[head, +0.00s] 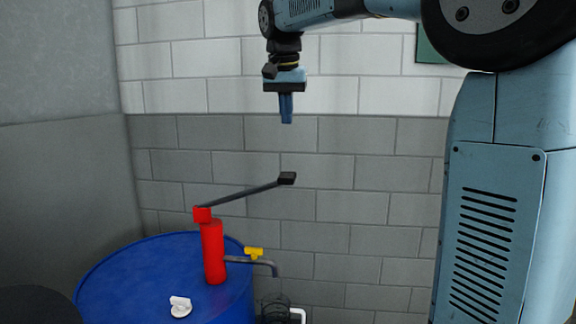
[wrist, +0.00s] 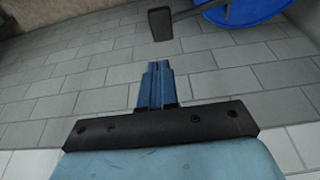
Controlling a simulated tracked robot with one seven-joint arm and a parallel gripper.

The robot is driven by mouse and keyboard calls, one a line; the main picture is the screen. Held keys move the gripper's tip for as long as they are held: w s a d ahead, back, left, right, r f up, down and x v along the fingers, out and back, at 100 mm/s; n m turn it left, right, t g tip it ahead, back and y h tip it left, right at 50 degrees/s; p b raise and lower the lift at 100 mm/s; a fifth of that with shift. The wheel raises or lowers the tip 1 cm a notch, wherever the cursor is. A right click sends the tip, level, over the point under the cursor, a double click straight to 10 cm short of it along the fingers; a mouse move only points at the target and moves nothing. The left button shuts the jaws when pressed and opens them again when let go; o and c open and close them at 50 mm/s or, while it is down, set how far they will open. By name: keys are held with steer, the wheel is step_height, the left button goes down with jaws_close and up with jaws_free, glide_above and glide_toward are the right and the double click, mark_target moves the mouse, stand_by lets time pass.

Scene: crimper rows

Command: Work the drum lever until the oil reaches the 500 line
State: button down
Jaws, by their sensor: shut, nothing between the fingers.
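A blue drum (head: 130,275) stands at the lower left in the head view, with a red pump (head: 213,252) upright on its top. The pump's dark lever (head: 240,194) slopes up to the right and ends in a black grip (head: 288,178). The grip also shows in the wrist view (wrist: 160,24), ahead of the fingertips. My gripper (head: 286,121) is shut and empty, pointing down above the grip and apart from it; its fingers show in the wrist view (wrist: 157,66). A spout (head: 262,264) with a yellow valve handle (head: 254,253) leaves the pump's right side. No oil level or 500 line is visible.
A clear vessel (head: 275,307) with a white handle (head: 298,315) stands below the spout, cut off by the frame's bottom edge. A white cap (head: 180,306) sits on the drum top. A block wall (head: 340,235) stands behind. The space around my gripper looks clear.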

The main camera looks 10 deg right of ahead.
mark_target(289, 175)
stand_by(0.3)
steer(key=x, duration=0.9)
steer(key=s+x, duration=0.1)
steer(key=x, duration=0.4)
steer(key=shift+a+f, duration=0.1)
